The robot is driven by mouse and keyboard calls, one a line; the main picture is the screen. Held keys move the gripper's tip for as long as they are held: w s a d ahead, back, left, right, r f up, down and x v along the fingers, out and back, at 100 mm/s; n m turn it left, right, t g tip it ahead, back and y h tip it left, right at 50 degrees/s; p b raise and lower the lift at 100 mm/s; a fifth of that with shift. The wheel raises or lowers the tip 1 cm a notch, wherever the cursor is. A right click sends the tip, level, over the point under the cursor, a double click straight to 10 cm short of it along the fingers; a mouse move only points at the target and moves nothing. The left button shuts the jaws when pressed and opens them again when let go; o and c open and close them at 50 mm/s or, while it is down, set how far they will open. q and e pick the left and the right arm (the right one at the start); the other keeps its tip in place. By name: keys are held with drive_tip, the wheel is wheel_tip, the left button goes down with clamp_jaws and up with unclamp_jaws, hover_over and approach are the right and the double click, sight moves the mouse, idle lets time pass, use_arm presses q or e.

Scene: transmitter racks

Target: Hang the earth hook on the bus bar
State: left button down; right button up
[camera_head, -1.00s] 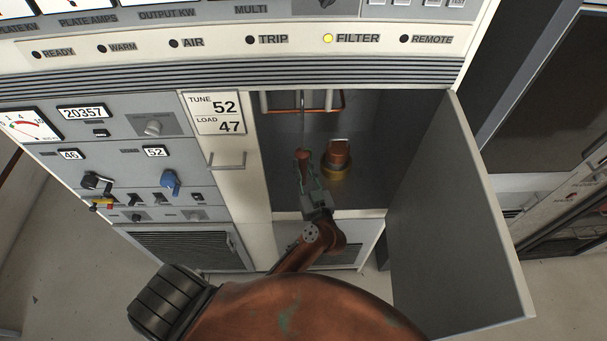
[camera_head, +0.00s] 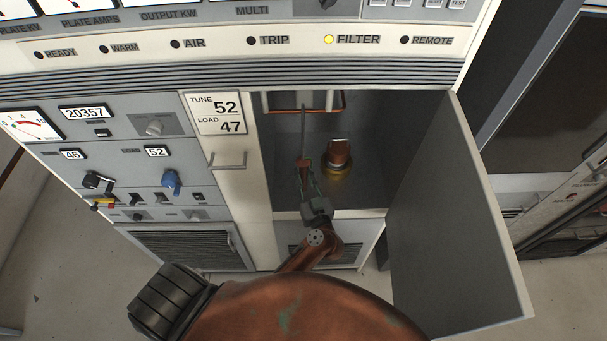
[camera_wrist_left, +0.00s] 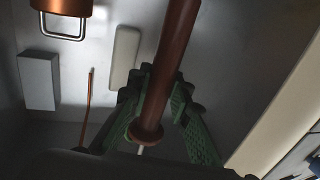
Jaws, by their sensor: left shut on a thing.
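The earth hook's brown handle (camera_head: 303,163) is held inside the open cabinet bay. My left gripper (camera_head: 311,186) is shut on it, and in the left wrist view the green fingers (camera_wrist_left: 165,100) close around the brown shaft (camera_wrist_left: 168,70). A thin grey rod (camera_head: 303,130) runs from the handle up to the copper bus bar (camera_head: 322,109) at the back top of the bay. I cannot tell whether the hook end touches the bar or hangs over it. My right gripper is not in view.
A copper cylinder on a brass base (camera_head: 338,158) stands close right of the handle; it also shows with a metal loop in the left wrist view (camera_wrist_left: 62,8). The open door (camera_head: 455,220) bounds the right side. A cream panel (camera_head: 230,180) bounds the left.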

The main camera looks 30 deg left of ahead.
use_arm(q)
drive_tip(key=shift+r, duration=0.1)
drive_tip(key=c, duration=1.7)
unclamp_jaws()
